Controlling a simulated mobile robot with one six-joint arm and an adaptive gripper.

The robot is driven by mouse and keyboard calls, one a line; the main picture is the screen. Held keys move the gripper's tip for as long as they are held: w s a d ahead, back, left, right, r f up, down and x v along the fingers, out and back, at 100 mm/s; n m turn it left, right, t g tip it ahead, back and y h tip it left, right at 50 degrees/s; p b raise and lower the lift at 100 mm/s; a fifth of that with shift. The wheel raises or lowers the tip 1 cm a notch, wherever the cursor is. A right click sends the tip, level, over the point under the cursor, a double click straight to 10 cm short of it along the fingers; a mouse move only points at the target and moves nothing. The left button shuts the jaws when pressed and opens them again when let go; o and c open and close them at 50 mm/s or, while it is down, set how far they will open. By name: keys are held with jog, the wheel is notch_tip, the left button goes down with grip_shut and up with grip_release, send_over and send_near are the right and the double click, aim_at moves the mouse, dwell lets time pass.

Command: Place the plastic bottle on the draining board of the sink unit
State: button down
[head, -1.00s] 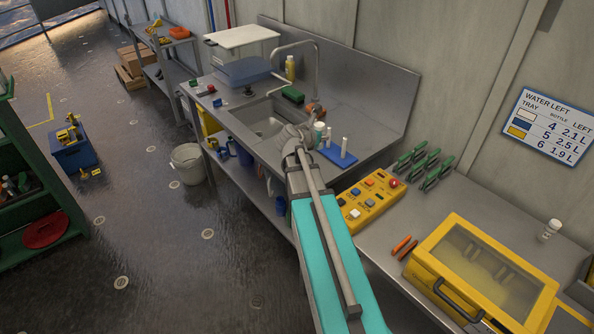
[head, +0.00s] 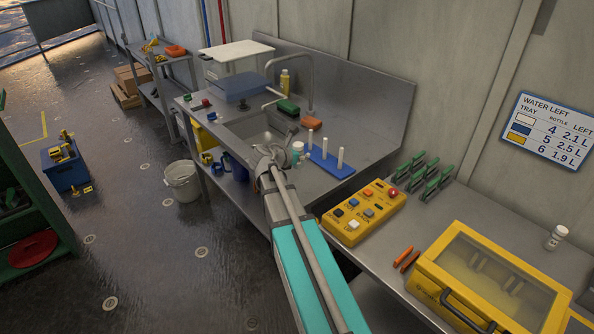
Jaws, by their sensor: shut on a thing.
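My gripper (head: 270,158) is over the front edge of the sink unit, beside the basin (head: 258,130). It is shut, with its fingers partly hidden by my wrist. A small teal bottle with a white cap (head: 297,152) shows just right of the fingers and seems to be the plastic bottle in their hold; the contact is hidden. The sink unit's flat draining board (head: 368,149) lies right of the basin. A blue rack with white pegs (head: 331,164) stands on it, close to the bottle.
A yellow control box (head: 363,214) stands right of my arm. A bucket (head: 183,182) is on the floor. Clear surface lies behind the rack.

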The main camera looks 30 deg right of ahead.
jog(key=b, duration=0.4)
send_over(306, 169)
jog(key=s+a, duration=0.3)
jog(key=s, duration=0.1)
notch_tip(306, 169, down, 4)
jog(key=f+b, duration=0.1)
jog(key=w+d+f+b, duration=0.2)
jog(key=f+b, duration=0.1)
jog(key=shift+w+f, duration=0.1)
jog(key=shift+w, duration=0.15)
jog(key=shift+w+d+f+b, duration=0.2)
jog(key=shift+w+f+b, duration=0.1)
jog(key=shift+f+b, duration=0.1)
jog(key=shift+w+d+f+b, duration=0.25)
jog(key=shift+w+f+b, duration=0.05)
jog(key=shift+f+b, duration=1.7)
jog(key=shift+f, duration=0.2)
jog(key=shift+c, duration=1)
grip_release()
jog(key=shift+r, duration=0.25)
